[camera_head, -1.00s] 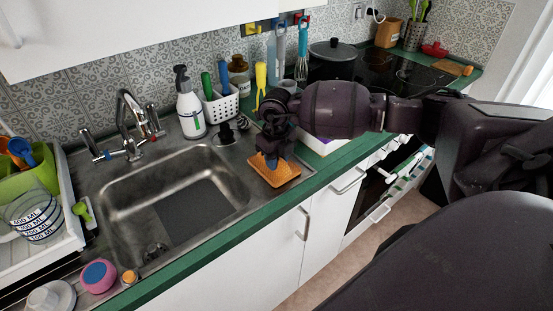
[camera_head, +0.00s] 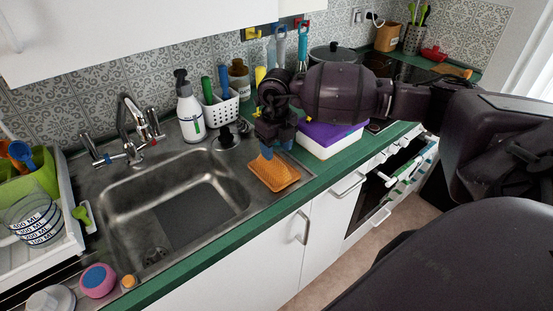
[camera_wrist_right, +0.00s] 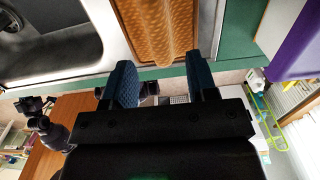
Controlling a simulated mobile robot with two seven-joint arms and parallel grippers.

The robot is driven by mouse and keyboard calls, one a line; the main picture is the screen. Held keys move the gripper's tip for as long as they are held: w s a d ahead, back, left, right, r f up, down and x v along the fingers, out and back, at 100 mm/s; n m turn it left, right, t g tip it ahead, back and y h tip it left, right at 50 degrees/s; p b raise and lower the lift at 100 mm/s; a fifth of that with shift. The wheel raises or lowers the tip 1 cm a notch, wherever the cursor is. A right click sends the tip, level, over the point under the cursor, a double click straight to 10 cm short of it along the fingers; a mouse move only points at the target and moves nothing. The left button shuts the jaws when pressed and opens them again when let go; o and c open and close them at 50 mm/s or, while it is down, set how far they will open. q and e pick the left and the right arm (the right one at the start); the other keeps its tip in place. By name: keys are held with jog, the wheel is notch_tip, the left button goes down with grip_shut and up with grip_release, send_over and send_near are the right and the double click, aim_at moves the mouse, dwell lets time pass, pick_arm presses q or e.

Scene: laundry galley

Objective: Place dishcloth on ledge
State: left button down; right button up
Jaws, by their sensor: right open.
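The orange, waffle-textured dishcloth (camera_head: 275,176) lies on the steel ledge of the sink (camera_head: 233,184), between the basin and the green counter edge. It has a raised ridge along its middle, which also shows in the right wrist view (camera_wrist_right: 157,32). My right gripper (camera_head: 277,149) is open and empty just above the far end of the cloth. In the right wrist view its two blue fingertips (camera_wrist_right: 162,82) are spread, with the cloth beyond them and apart from them. My left gripper is not in view.
A white box with a purple lid (camera_head: 328,138) stands right of the gripper. A soap bottle (camera_head: 190,112), a white basket (camera_head: 220,110) and the tap (camera_head: 128,130) stand behind the sink. A pink and blue sponge (camera_head: 97,280) is at the front left. The basin is empty.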

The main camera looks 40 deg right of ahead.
aim_at(276, 160)
notch_tip(276, 160, up, 6)
jog(key=shift+r, duration=0.2)
dwell(0.6)
